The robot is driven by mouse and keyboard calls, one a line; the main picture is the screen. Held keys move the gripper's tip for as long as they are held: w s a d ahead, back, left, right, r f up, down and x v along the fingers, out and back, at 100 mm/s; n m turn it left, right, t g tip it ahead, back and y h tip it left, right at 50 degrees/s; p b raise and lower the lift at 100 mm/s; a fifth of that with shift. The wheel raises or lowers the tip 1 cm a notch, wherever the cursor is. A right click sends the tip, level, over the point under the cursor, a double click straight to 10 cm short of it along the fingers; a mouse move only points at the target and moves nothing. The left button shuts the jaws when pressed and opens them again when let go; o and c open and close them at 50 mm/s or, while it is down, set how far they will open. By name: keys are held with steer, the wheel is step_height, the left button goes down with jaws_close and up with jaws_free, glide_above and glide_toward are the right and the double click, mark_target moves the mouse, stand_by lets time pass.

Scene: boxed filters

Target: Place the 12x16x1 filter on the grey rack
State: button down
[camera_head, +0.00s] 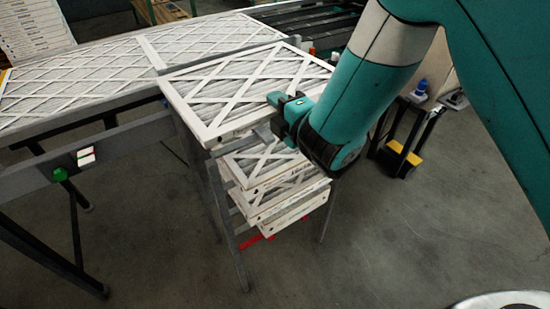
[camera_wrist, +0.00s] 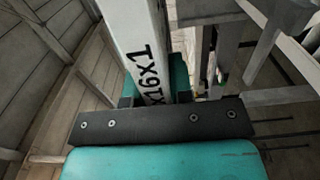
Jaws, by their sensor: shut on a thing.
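A white-framed pleated filter (camera_head: 235,84) with a diagonal lattice lies roughly flat in the head view. My gripper (camera_head: 286,105) is shut on its near right edge. In the wrist view the filter's white edge (camera_wrist: 136,32) runs between the fingers (camera_wrist: 152,92), with a partly hidden label ending "x16x1". The grey rack (camera_head: 237,254) stands under the held filter, with several white-framed filters (camera_head: 270,165) stacked on its lower levels. The held filter covers the rack's top, so I cannot tell whether it touches it.
A conveyor (camera_head: 95,128) at the left carries larger lattice filters (camera_head: 75,82), close beside the held filter. A stack of white boxes (camera_head: 32,30) stands at the back left. A black cart with a yellow part (camera_head: 403,153) stands at the right.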

step_height(320, 180, down, 12)
steer(key=b, duration=0.8)
steer(key=shift+f+b, duration=0.2)
steer(key=shift+b, duration=0.1)
steer(key=shift+f, duration=0.1)
steer(key=shift+f, duration=0.15)
steer(key=c, duration=1)
jaws_free()
